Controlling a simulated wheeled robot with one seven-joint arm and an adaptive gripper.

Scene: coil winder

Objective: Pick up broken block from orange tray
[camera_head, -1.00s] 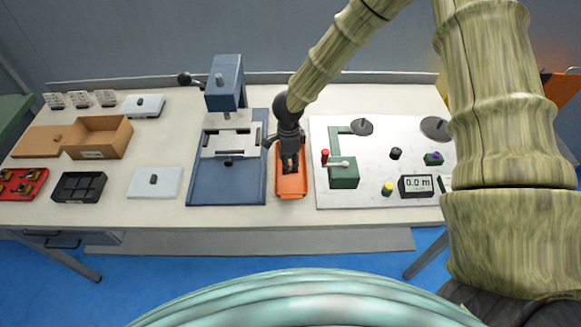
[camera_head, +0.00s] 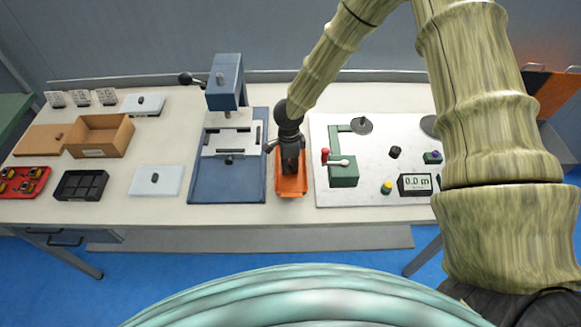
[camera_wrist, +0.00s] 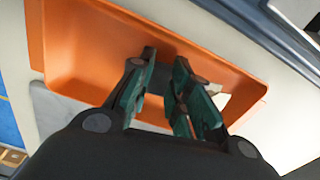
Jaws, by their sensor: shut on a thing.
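The orange tray (camera_head: 291,187) lies on the table between the blue press-like fixture and the white board. My gripper (camera_head: 290,170) points down over the tray, with its fingertips low in or just above it. In the wrist view, the green-sided fingers of my gripper (camera_wrist: 164,58) are close together over the orange tray (camera_wrist: 85,55). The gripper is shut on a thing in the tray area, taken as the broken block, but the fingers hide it. I cannot tell its shape or whether it touches the tray floor.
The blue fixture (camera_head: 226,185) stands close on the left. The white board (camera_head: 375,190) on the right holds a green block with a red-knobbed lever (camera_head: 343,172) and a display (camera_head: 415,185). A cardboard box (camera_head: 100,136) and black compartment tray (camera_head: 81,186) are farther left.

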